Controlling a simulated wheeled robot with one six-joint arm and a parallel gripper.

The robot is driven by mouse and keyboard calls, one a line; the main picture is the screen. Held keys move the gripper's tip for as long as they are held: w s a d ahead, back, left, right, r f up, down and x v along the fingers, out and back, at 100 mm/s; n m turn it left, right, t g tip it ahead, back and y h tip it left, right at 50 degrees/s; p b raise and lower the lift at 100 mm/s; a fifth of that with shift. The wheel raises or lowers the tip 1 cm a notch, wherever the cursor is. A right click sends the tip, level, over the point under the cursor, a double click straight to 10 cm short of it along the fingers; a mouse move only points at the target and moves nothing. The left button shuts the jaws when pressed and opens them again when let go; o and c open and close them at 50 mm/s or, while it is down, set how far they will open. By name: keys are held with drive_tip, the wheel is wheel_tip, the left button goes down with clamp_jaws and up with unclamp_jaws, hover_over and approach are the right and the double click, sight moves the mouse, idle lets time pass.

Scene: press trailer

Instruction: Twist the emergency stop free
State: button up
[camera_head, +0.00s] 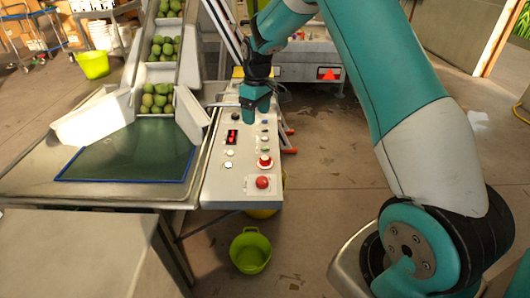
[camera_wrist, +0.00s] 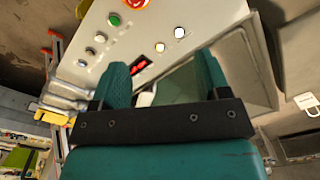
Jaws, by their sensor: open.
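The control panel (camera_head: 243,160) is a white sloped box with several buttons. Two red push buttons stand on its near right part: a red button in a pale collar (camera_head: 265,161) and a larger red mushroom button (camera_head: 262,182) nearer the front edge. I cannot tell for sure which is the emergency stop. In the wrist view, a red button (camera_wrist: 135,3) is cut off by the top edge. My gripper (camera_head: 254,113) hangs over the panel's far end, apart from both red buttons. In the wrist view its fingers (camera_wrist: 161,70) are open and empty.
A green button (camera_wrist: 114,20), white buttons and a red-lit display (camera_head: 232,136) share the panel. A conveyor with green fruit (camera_head: 157,98) and a dark tray (camera_head: 130,152) lie left. A green bucket (camera_head: 250,250) stands on the floor in front. Floor right of the panel is open.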

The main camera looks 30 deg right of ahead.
hover_over(265, 157)
wheel_tip(265, 157, down, 4)
drive_tip(key=r, duration=0.1)
wheel_tip(265, 157, down, 18)
drive_tip(key=p, duration=0.3)
drive_tip(key=shift+r+p, duration=0.25)
drive_tip(key=shift+p, duration=0.15)
drive_tip(key=c, duration=0.9)
